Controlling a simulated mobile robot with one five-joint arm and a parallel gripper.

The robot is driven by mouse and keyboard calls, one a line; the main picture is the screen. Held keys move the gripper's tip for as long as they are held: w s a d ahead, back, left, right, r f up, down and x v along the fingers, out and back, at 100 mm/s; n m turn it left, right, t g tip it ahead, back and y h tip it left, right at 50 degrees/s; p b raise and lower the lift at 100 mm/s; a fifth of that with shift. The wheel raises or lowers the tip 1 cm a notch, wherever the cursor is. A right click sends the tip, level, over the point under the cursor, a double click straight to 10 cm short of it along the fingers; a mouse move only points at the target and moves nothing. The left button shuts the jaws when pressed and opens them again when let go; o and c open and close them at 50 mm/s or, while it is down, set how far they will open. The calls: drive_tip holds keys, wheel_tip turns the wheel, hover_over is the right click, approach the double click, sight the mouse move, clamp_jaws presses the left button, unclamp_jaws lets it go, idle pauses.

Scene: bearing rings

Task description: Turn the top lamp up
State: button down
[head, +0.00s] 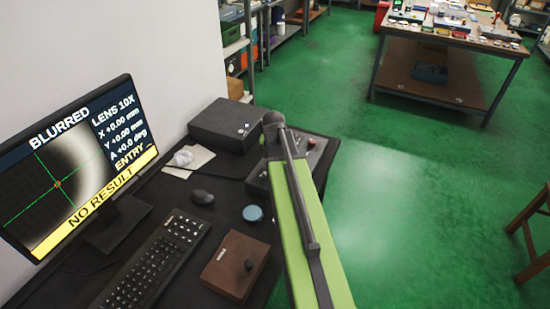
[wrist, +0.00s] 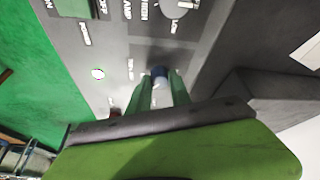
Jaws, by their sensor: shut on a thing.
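In the wrist view, the grey control panel (wrist: 105,35) fills the upper middle, with white labels partly cut off or too blurred to read. In the head view, the control box (head: 257,181) is partly behind my green arm, which hides the gripper. The monitor (head: 75,160) reads BLURRED and NO RESULT, LENS 10X.
A black box (head: 224,123) stands behind the control box. A keyboard (head: 150,262), mouse (head: 202,197), blue round piece (head: 253,213) and brown case (head: 233,266) lie on the dark desk. A workbench (head: 450,36) stands far off across open green floor (head: 410,190).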

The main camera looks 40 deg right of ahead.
drive_tip(key=shift+s+d, duration=0.1)
drive_tip(key=shift+d, duration=0.05)
drive_tip(key=c, duration=1.2)
unclamp_jaws()
drive_tip(key=shift+r, duration=0.1)
drive_tip(key=p+v, duration=1.6)
drive_tip(key=v, duration=0.1)
drive_tip(key=shift+r, duration=0.15)
